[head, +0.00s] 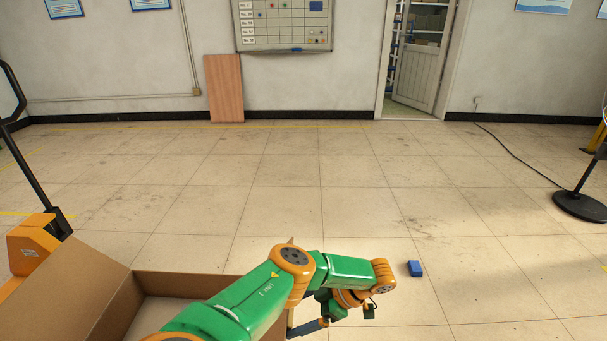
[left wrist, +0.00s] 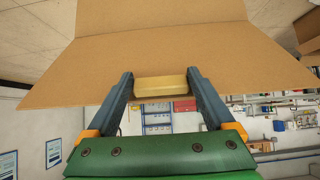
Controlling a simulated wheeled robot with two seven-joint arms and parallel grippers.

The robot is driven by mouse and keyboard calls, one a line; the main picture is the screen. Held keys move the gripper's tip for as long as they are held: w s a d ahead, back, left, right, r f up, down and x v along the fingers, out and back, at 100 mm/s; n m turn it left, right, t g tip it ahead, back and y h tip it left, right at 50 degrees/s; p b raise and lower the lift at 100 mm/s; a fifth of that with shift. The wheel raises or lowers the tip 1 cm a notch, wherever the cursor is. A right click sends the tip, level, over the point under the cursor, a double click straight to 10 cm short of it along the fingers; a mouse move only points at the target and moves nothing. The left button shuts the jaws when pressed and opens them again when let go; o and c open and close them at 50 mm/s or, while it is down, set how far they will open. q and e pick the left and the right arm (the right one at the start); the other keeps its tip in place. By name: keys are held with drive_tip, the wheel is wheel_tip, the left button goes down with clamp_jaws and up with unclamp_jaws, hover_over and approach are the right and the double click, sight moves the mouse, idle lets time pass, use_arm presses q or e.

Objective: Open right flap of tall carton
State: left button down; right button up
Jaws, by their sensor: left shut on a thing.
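The tall carton (head: 190,285) is open-topped at the lower left of the head view. Its left flap (head: 65,285) leans outward. My left arm crosses over the carton and hides most of its right side. My left gripper (head: 317,328) is at the carton's right side, partly hidden by its own arm. In the left wrist view, a wide brown cardboard flap (left wrist: 160,45) spans the top. My right gripper is not in view.
An orange pallet jack (head: 35,245) stands left of the carton. A small blue block (head: 415,268) lies on the floor to the right. A black stand base (head: 582,205) is at the far right. The tiled floor in the middle is clear.

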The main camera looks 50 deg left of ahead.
use_arm(q)
drive_tip(key=shift+s, duration=0.2)
drive_tip(key=shift+c, duration=0.4)
unclamp_jaws()
drive_tip(key=shift+o, duration=0.4)
drive_tip(key=shift+s+a, duration=0.2)
drive_tip(key=shift+a, duration=0.1)
drive_tip(key=v, duration=0.7)
